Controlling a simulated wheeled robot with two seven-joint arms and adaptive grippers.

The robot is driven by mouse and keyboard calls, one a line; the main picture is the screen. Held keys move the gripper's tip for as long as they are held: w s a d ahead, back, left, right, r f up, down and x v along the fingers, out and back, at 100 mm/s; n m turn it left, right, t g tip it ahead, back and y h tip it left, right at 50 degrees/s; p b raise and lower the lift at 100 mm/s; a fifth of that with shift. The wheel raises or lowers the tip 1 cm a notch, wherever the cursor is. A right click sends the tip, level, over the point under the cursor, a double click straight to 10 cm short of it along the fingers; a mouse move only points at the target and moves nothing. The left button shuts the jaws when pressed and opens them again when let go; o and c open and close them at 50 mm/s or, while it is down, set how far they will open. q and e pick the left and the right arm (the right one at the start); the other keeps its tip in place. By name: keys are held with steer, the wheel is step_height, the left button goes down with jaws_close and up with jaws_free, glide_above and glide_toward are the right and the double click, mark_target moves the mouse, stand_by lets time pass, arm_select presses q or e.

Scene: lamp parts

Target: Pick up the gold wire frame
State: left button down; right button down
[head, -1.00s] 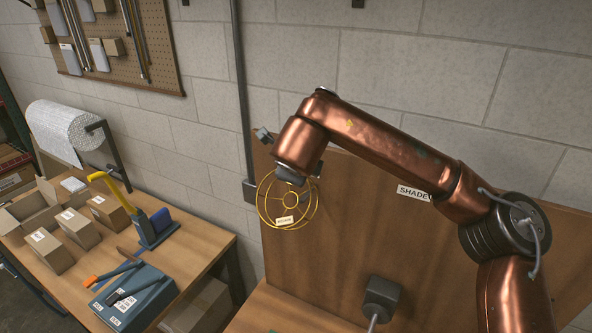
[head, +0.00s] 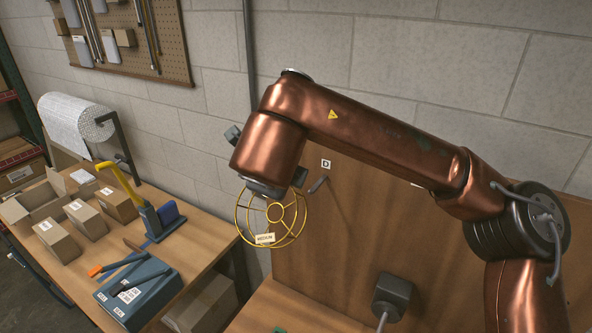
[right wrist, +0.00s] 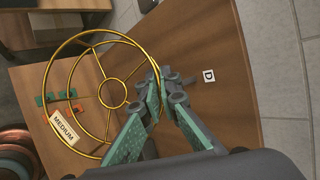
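The gold wire frame (head: 275,212) is a round, spoked wire piece with a tag reading MEDIUM. In the head view it hangs in the air below the end of my right arm, in front of the wooden back panel. In the right wrist view the frame (right wrist: 102,93) is seen close up. My right gripper (right wrist: 164,88) is shut on its rim between the two green-padded fingers. In the head view the arm's end mostly hides this gripper. My left gripper is not in view.
The wooden back panel (head: 420,240) carries a D label (head: 326,163) and a grey peg (head: 319,184) beside it. A dark box-shaped fixture (head: 392,294) is lower right. At left, a workbench holds several cardboard boxes (head: 57,241), a blue box (head: 135,296) and a tape dispenser (head: 160,220).

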steer(key=s+a+b, duration=0.1)
steer(key=s+a, duration=0.3)
steer(key=s, duration=0.4)
steer(key=shift+b, duration=0.35)
steer(key=shift+s, duration=0.1)
steer(key=n+t+h+b, duration=0.1)
steer(key=t+b, duration=0.3)
steer(key=b, duration=0.1)
steer(key=n+t+h+b, duration=0.1)
steer(key=t+b, duration=0.3)
steer(key=shift+b, duration=0.4)
